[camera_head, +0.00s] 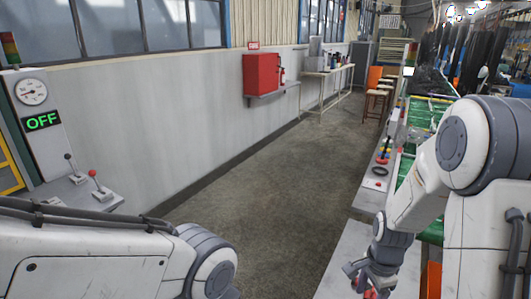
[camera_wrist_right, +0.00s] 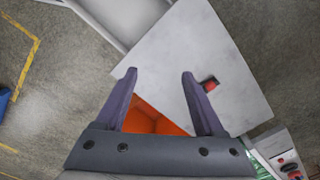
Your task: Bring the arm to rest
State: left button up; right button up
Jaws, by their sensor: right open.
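My right arm comes in from the right in the head view, bent down at the elbow, with its gripper (camera_head: 368,277) low over a light grey tabletop (camera_head: 340,262). In the right wrist view the right gripper (camera_wrist_right: 160,74) is open, with nothing between its two fingers. A small red object (camera_wrist_right: 210,84) lies on the grey top just right of the right-hand finger, apart from the jaws. My left arm lies across the lower left of the head view; its gripper is out of sight.
An orange bin (camera_wrist_right: 150,118) shows below the fingers in the wrist view. A green conveyor (camera_head: 424,113) runs along the right. The middle floor (camera_head: 270,200) is clear.

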jog(key=s+a+r+n, duration=0.3)
jog(key=a+r+n, duration=0.1)
jog(key=a+n, duration=0.25)
jog(key=s+a+r+n, duration=0.4)
jog(key=a+n, duration=0.2)
jog(key=a, duration=0.2)
jog(key=s+a+r+n, duration=0.2)
jog(key=s+a+n, duration=0.1)
jog(key=s+n, duration=0.2)
jog(key=s+a+r+n+y, duration=0.1)
jog(key=s+a+r+n, duration=0.1)
jog(key=s+n, duration=0.4)
jog(key=shift+a+r, duration=0.35)
jog(key=shift+a, duration=0.1)
